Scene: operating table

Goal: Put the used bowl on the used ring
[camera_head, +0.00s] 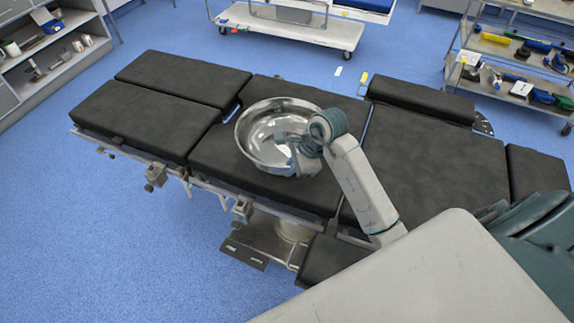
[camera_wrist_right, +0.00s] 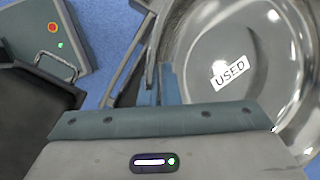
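The used bowl (camera_head: 262,150) is a large shiny steel bowl over the middle section of the black operating table. Its inside carries a white "USED" label in the right wrist view (camera_wrist_right: 230,73). My right gripper (camera_head: 293,150) is at the bowl's near right side. In the right wrist view its fingers (camera_wrist_right: 160,85) are close together at the bowl's rim, with the wall between them. I cannot tell whether the bowl rests on the table or is held slightly above it. I see no used ring in either view. My left gripper is not in view.
The operating table (camera_head: 145,118) has black pads and metal side rails with clamps. A shelf (camera_head: 62,62) stands at the upper left, a white cart (camera_head: 290,30) at the back, and a tool trolley (camera_head: 510,62) at the upper right. Blue floor (camera_head: 110,230) is clear at the lower left.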

